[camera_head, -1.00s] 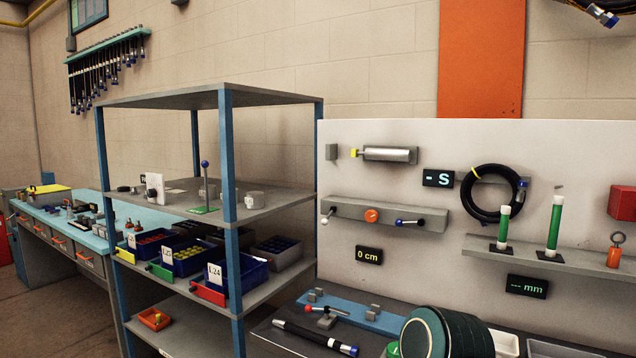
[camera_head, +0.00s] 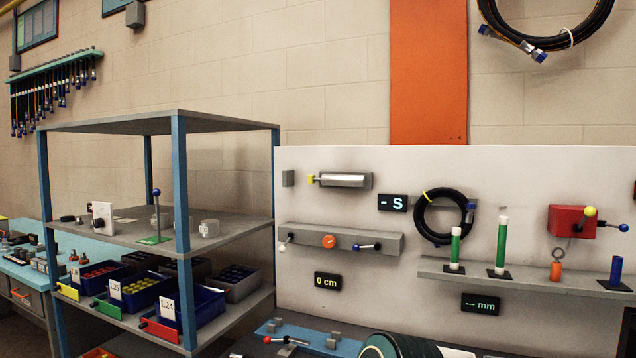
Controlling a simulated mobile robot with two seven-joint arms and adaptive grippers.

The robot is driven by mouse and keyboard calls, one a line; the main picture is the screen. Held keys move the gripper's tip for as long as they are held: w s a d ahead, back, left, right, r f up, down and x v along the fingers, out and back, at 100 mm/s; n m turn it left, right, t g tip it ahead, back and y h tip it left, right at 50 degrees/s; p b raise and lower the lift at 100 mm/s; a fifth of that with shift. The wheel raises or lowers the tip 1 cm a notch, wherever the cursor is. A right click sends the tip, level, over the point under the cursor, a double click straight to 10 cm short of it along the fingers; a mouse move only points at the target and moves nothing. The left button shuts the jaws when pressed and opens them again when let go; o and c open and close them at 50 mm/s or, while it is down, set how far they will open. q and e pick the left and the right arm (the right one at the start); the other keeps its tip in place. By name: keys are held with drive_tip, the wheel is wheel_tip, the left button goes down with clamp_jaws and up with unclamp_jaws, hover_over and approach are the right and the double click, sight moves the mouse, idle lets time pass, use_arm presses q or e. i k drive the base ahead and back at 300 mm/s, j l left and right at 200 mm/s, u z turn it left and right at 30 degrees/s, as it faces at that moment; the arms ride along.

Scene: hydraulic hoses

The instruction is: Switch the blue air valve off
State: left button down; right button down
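A grey bar (camera_head: 335,239) is fixed to the white panel. At its right end is a lever with a blue tip (camera_head: 367,247), pointing left, nearly level. At its left end is a lever with a white tip (camera_head: 284,244), pointing down and left. An orange round knob (camera_head: 329,241) sits between them. A red box (camera_head: 572,221) at the panel's right has a lever with a yellow ball (camera_head: 590,212) and one with a blue tip (camera_head: 623,227). I cannot tell which blue-tipped lever is the air valve. Neither gripper is in view.
A shelf unit (camera_head: 150,122) with several bins stands left of the white panel (camera_head: 420,158). A blue-knobbed upright lever (camera_head: 156,192) stands on its upper shelf. Green tubes (camera_head: 502,245) stand on the panel's ledge. A dark green round object (camera_head: 385,346) is at the bottom edge.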

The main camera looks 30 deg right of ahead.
sight(356, 248)
drive_tip(key=i+z, duration=0.1)
drive_tip(key=z, duration=0.3)
drive_tip(key=j+z, duration=0.1)
drive_tip(key=z, duration=0.35)
drive_tip(key=i+j+z, duration=0.1)
drive_tip(key=z, duration=0.7)
drive_tip(key=j+z, duration=0.2)
drive_tip(key=z, duration=0.25)
drive_tip(key=i, duration=0.05)
